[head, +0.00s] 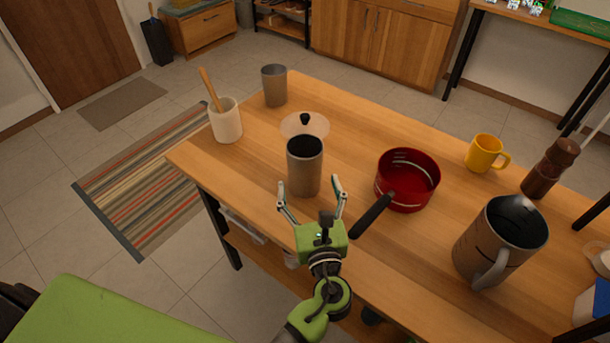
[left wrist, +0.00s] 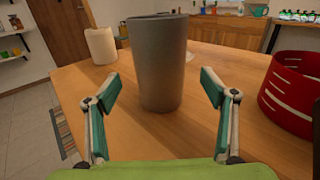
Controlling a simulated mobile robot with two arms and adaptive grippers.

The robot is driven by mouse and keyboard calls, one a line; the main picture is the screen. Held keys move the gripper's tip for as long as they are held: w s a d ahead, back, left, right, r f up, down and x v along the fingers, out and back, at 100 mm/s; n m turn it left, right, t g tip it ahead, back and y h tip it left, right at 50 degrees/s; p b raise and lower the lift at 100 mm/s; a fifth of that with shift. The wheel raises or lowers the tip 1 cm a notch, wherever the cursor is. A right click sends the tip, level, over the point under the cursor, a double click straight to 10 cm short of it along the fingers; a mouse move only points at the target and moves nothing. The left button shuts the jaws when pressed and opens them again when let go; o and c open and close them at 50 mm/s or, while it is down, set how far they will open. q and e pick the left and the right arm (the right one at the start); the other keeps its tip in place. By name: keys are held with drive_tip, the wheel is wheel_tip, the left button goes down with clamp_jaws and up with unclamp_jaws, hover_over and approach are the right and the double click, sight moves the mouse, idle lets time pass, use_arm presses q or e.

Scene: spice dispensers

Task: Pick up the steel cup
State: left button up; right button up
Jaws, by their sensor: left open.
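A tall grey steel cup (head: 305,172) stands upright on the wooden table near its front edge. A second, similar grey cup (head: 274,86) stands at the far left corner. My left gripper (head: 309,190) is open and level with the nearer cup, its fingers spread to either side of the cup's lower part. In the left wrist view the nearer cup (left wrist: 160,65) stands just ahead, centred between the open fingers (left wrist: 159,92). My right gripper is not in view.
A clear lid (head: 305,126) lies just behind the nearer cup. A red saucepan (head: 408,180) is to the right, its black handle pointing toward my gripper. A white crock (head: 226,121) is at left; a yellow mug (head: 485,153), pepper mill (head: 549,168) and grey pitcher (head: 498,242) are at right.

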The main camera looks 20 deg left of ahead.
sight(304, 152)
use_arm(q)
drive_tip(key=shift+w+a+r, duration=0.1)
drive_tip(key=shift+w+a, duration=0.1)
drive_tip(key=shift+w, duration=0.25)
drive_tip(key=b+x, duration=0.1)
drive_tip(key=x, duration=0.4)
drive_tip(key=shift+w+a, duration=0.1)
drive_tip(key=shift+w, duration=0.2)
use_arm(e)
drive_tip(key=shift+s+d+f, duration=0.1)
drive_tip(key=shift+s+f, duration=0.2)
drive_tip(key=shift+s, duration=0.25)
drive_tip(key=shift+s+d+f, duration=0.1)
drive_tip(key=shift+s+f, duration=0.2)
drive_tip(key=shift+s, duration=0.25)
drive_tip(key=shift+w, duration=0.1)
use_arm(q)
drive_tip(key=c, duration=1.3)
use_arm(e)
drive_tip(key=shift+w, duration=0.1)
